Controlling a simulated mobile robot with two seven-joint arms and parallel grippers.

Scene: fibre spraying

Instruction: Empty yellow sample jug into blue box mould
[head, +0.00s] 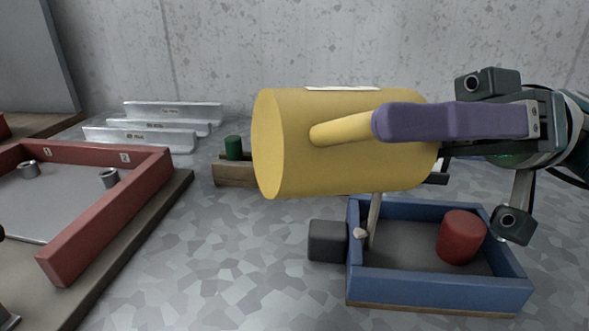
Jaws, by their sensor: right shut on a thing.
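The yellow sample jug (300,150) lies tipped on its side in the air, with a flat round end facing left. My right gripper (388,123), with a purple finger, is shut on the jug's handle from the right. The blue box mould (440,288) stands on the floor below and to the right of the jug. A red cylinder (461,237) sits inside it, on a grey bottom. No stream or contents of the jug show, and I cannot see into it.
A dark grey block (327,240) touches the mould's left side. A pale rod (374,220) stands at its left wall. A red-walled frame (105,228) fills the left. Behind are a green cylinder (233,147) by a wooden strip (232,174), and metal bars (140,138).

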